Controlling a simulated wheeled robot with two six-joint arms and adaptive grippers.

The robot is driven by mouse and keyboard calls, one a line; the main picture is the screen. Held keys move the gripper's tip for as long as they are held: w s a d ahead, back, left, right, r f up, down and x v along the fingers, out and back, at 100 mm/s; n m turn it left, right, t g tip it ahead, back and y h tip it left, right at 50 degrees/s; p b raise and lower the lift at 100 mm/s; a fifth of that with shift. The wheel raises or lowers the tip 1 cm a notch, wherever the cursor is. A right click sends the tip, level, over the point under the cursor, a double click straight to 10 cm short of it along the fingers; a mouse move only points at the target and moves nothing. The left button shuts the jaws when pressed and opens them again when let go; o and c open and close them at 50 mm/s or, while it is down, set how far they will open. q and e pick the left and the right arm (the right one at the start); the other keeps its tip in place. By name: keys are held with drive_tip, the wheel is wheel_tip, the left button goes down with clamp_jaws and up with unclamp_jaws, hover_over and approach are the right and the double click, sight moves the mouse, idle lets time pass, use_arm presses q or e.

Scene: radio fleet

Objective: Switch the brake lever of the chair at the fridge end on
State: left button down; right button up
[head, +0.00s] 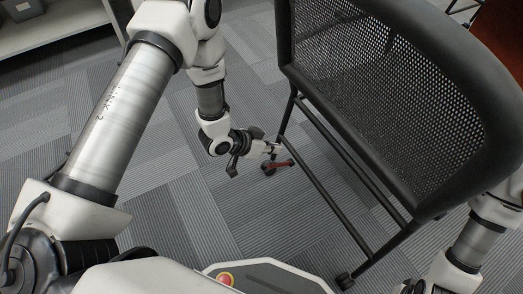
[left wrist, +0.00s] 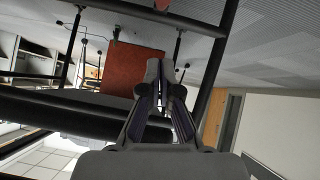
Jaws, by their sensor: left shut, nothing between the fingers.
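The black mesh chair (head: 375,90) stands on the carpet at the right of the head view. Its red brake lever (head: 284,163) sits low by the left caster (head: 268,169). My left gripper (head: 273,148) is shut and empty, close to the chair's left leg and just above the lever. I cannot tell whether it touches the lever. In the left wrist view the shut fingers (left wrist: 163,78) point towards dark chair tubes (left wrist: 212,70). A small red piece (left wrist: 162,4) at the top edge may be the lever. My right gripper's fingers are out of view.
Another caster (head: 344,281) of the chair stands near my base. A light shelf (head: 62,32) is at the back left. A reddish-brown surface (head: 503,40) shows at the upper right. The carpet (head: 180,215) left of the chair is clear.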

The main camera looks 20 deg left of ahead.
sight(280, 165)
use_arm(q)
drive_tip(key=f+b, duration=0.1)
drive_tip(key=f, duration=0.1)
drive_tip(key=s+f+b, duration=0.1)
drive_tip(key=f, duration=0.1)
drive_tip(key=shift+d+f, duration=0.15)
drive_tip(key=shift+f, duration=0.1)
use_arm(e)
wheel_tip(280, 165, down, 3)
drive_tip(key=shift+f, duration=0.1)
use_arm(q)
drive_tip(key=shift+f, duration=0.1)
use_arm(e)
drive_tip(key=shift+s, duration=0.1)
